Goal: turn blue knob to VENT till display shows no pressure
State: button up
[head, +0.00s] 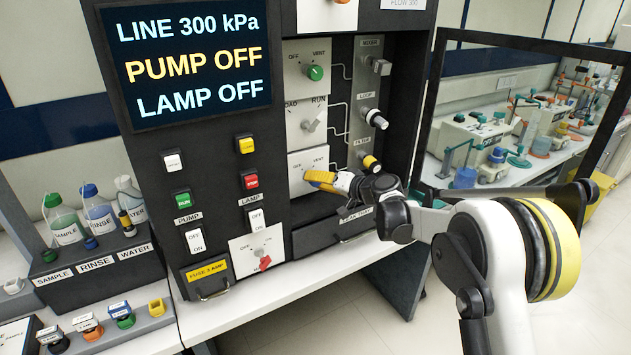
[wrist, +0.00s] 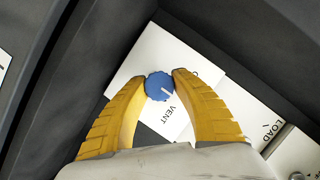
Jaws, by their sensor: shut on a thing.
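The blue knob (wrist: 158,87) sits on a white plate (wrist: 150,54), with the word VENT printed beside it. A short white mark on the knob points to the lower right in the wrist view, near VENT. My gripper (wrist: 161,80) is shut on the knob, with one yellow finger on each side. In the head view my gripper (head: 310,178) reaches the lower OFF/VENT plate (head: 307,161) and hides the knob. The display (head: 188,60) reads LINE 300 kPa, PUMP OFF, LAMP OFF.
A green knob (head: 315,73) on another OFF/VENT plate and a LOAD/RUN knob (head: 310,125) are above. The filter column (head: 370,161) is close to the right of my gripper. A dark frame (head: 432,110) stands to the right. Bottles (head: 98,208) stand at the left.

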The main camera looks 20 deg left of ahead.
jog(key=m+y, duration=0.2)
jog(key=m, duration=0.1)
jog(key=shift+g+b, duration=0.3)
jog(key=shift+b, duration=0.1)
jog(key=m+y+b, duration=0.1)
jog(key=m, duration=0.3)
jog(key=shift+y, duration=0.3)
jog(key=o, duration=1.2)
jog(key=v, duration=1.2)
